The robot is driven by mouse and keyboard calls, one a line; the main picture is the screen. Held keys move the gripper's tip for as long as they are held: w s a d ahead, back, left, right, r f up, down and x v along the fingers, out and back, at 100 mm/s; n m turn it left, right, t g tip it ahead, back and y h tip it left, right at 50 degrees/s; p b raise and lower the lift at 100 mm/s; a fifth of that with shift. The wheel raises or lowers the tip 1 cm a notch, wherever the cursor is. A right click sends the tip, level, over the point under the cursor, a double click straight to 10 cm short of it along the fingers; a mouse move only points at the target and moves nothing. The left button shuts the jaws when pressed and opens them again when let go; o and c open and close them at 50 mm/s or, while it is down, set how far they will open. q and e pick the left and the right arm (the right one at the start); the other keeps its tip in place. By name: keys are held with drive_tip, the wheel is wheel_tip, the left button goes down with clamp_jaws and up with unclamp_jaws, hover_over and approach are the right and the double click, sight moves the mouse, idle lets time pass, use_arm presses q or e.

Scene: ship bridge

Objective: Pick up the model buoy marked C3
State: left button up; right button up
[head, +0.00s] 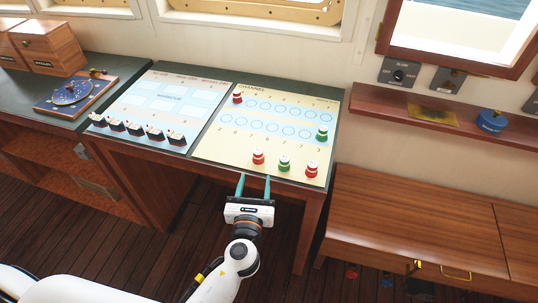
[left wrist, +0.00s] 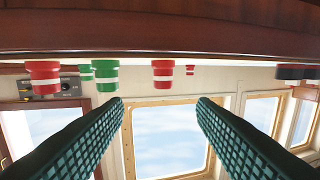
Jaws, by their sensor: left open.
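Several model buoys stand on the cream CHANNEL chart board (head: 215,145) in the head view. A red one (head: 258,157), a green one (head: 284,163) and another red one (head: 312,168) stand along its front edge. A second green buoy (head: 322,133) is at the right edge and another red one (head: 237,98) at the back left. I cannot read which is marked C3. My left gripper (head: 254,187) is open and empty, just short of the table's front edge. The left wrist view is upside down; the front-left red buoy (left wrist: 163,72) shows between the fingers (left wrist: 160,102), beyond the tips.
A pale blue chart board (head: 165,97) with several dark ship models (head: 132,129) lies on the left. The table's wooden front edge (head: 225,172) is close to my left gripper. A wooden cabinet (head: 415,215) and a shelf (head: 385,106) stand on the right.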

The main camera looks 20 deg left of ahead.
sight(257, 156)
use_arm(q)
drive_tip(key=w, duration=0.2)
drive_tip(key=w+a+p, duration=0.1)
drive_tip(key=w, duration=0.2)
drive_tip(key=shift+w+a+f, duration=0.15)
drive_tip(key=shift+w, duration=0.7)
drive_tip(key=w, duration=0.3)
drive_tip(key=w+a, duration=0.1)
drive_tip(key=shift+w+f+p, duration=0.3)
drive_tip(key=shift+w+p, duration=0.05)
drive_tip(key=shift+w, duration=0.05)
drive_tip(key=shift+s+r, duration=0.1)
drive_tip(key=shift+s, duration=0.05)
drive_tip(key=shift+c, duration=0.7)
drive_tip(key=c, duration=0.9)
use_arm(e)
drive_tip(key=shift+a+r, duration=0.2)
drive_tip(key=shift+r, duration=0.75)
